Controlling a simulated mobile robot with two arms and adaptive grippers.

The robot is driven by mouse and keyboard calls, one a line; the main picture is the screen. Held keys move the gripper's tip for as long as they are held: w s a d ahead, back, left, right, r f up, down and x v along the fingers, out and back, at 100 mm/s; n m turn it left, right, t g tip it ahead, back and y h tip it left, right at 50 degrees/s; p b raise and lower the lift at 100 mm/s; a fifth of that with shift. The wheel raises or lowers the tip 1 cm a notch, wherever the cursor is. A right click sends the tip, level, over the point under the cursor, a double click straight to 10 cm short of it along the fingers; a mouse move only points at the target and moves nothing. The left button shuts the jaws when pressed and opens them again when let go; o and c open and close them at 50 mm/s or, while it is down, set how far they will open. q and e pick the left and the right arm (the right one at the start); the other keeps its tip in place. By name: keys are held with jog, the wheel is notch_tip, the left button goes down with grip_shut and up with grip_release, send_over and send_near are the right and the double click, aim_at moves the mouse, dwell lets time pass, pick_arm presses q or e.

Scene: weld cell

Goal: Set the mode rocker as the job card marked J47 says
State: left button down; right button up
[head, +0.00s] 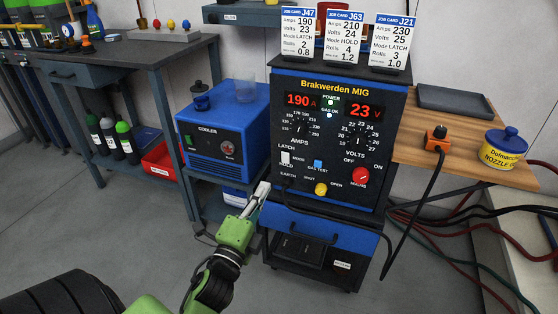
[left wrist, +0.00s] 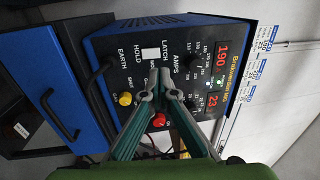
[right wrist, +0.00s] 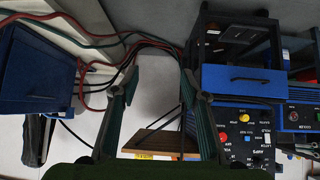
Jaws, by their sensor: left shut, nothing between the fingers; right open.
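The job card J47 (head: 299,32) stands leftmost on top of the blue welder and reads Amps 190, Volts 23, Mode LATCH. The white mode rocker (head: 285,158) is at the lower left of the panel, LATCH printed above it and HOLD below; I cannot tell which side is pressed. It also shows in the left wrist view (left wrist: 150,55). My left gripper (head: 264,188) is shut and empty, below and left of the rocker and apart from it. My right gripper (right wrist: 158,88) is open and empty; it is outside the head view.
The welder (head: 336,190) displays 190 A and 23 V. Near the rocker are the blue gas test button (head: 317,165), yellow knob (head: 321,189), red knob (head: 361,175) and a black earth cable. The blue cooler (head: 228,140) stands left. Cables cross the floor at right.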

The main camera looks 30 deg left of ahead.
pick_arm(q)
send_near(283, 153)
jog(key=w, duration=0.4)
jog(key=w+a, duration=0.1)
jog(key=w+r+b, duration=0.1)
jog(key=shift+a, duration=0.3)
jog(key=shift+w+a, duration=0.1)
jog(key=shift+w, duration=0.25)
pick_arm(e)
jog(key=w+a+r+t+y, duration=0.1)
jog(key=w+a+r+t, duration=0.1)
jog(key=w+r+t, duration=0.1)
jog(key=shift+w+r, duration=0.65)
jog(key=shift+r, duration=0.3)
jog(key=shift+d, duration=0.1)
pick_arm(q)
jog(key=p, duration=0.3)
jog(key=shift+w+r+g+h, duration=0.3)
jog(key=shift+f, duration=0.15)
pick_arm(e)
jog(key=s+d+f+g+h, duration=0.1)
jog(key=s+d+f+g, duration=0.1)
jog(key=s+f+g, duration=0.2)
jog(key=s+f, duration=0.2)
jog(key=s, duration=0.1)
jog(key=shift+s+d+f+g, duration=0.15)
jog(key=shift+d+f+g, duration=0.15)
jog(key=shift+d+g, duration=0.1)
pick_arm(q)
jog(key=shift+s, duration=0.1)
